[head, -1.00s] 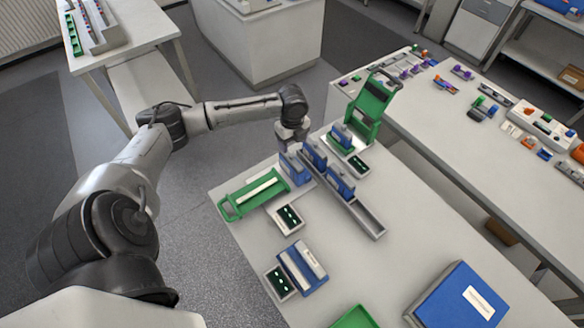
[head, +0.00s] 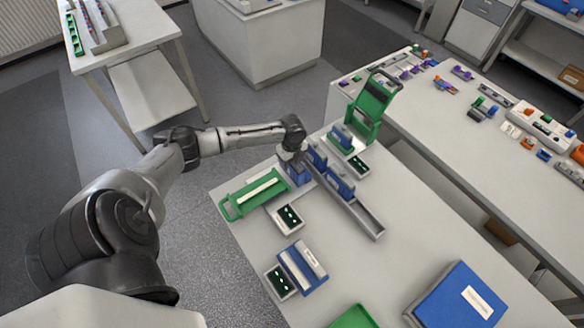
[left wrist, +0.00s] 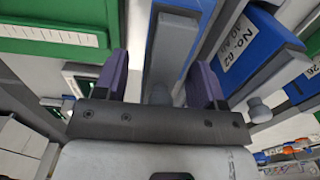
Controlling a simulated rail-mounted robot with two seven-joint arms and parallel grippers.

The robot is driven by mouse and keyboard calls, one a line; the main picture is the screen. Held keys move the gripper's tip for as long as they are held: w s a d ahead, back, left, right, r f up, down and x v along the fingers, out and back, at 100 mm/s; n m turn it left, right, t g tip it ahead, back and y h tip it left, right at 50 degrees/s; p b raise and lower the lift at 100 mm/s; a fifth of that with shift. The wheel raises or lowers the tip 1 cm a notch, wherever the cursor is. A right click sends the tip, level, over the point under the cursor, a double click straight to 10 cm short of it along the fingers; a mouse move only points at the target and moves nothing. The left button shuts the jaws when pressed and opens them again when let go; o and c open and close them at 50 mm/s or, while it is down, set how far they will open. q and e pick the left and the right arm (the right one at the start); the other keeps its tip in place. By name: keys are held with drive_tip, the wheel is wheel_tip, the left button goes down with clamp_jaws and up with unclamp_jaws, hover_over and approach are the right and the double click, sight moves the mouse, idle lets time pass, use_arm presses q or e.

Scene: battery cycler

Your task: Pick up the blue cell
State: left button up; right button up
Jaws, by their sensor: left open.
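Several blue cells stand at a grey rail (head: 368,222) on the white table; one blue cell (head: 298,174) is at its left side, another (head: 318,158) behind, another (head: 341,187) further along. My left gripper (head: 293,158) is just above the left-hand cell, partly hidden by my wrist. In the left wrist view my left gripper (left wrist: 160,88) has two purple fingers apart, with a grey-faced block (left wrist: 174,45) with a blue top between them. I cannot tell whether they touch it. My right gripper is not in view.
A green tray (head: 232,210) lies left of the rail. Small black-faced units (head: 289,217) stand nearby. A green stand (head: 371,102) rises behind. A large blue box (head: 462,298) is at front right. The table's middle right is clear.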

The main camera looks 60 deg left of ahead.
use_arm(q)
drive_tip(key=shift+f, duration=0.2)
drive_tip(key=shift+c, duration=0.4)
clamp_jaws()
drive_tip(key=shift+r, duration=0.1)
